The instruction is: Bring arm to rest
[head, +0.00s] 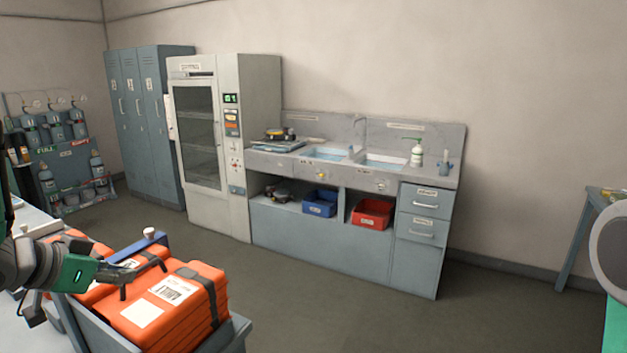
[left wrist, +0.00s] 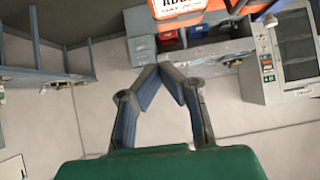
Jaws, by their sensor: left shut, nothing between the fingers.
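My left gripper (head: 135,268) reaches in from the left in the head view, in front of and above the orange cases. Its dark fingers are shut and empty. In the left wrist view the left gripper's fingertips (left wrist: 165,70) meet in a point with nothing between them. An orange case (head: 178,310) with white labels and a dark strap lies in the grey cart (head: 238,335) at the lower left. Part of an orange case also shows at the top of the left wrist view (left wrist: 205,22). My right gripper is not seen; only part of my right arm shows at the right edge.
A grey sink counter (head: 430,262) stands along the back wall, with a blue bin (head: 320,203) and a red bin (head: 371,213). A tall cabinet (head: 262,110), lockers (head: 160,130) and a bottle rack (head: 70,155) are to its left. The middle floor is clear.

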